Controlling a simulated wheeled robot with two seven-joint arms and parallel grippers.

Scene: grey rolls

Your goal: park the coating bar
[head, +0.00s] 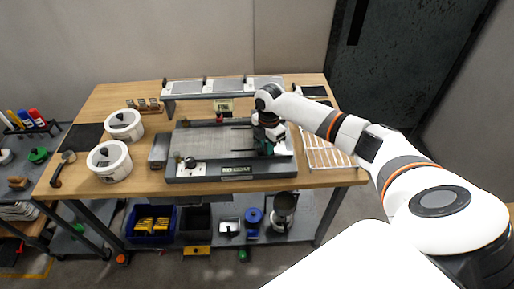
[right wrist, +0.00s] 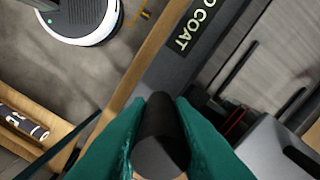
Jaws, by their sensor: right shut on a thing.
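My right gripper (head: 264,148) is over the right part of the flat coating machine (head: 210,170) on the bench. In the right wrist view its teal fingers (right wrist: 163,102) are shut on a dark round bar end (right wrist: 160,130) with a paler end face, which I take to be the coating bar. The bar's far part is hidden, and I cannot tell whether it touches the machine. The machine's front label, ending in "COAT", also shows there (right wrist: 192,28). A raised rack (head: 223,86) with several grey panels stands at the back. My left gripper is not in view.
Two white round pots (head: 108,160) stand on the bench (head: 90,195) at the left. A white wire rack (head: 325,152) lies right of the machine, close to my right arm. A lower shelf holds a blue bin (head: 151,221). A side cart (head: 40,155) stands at far left.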

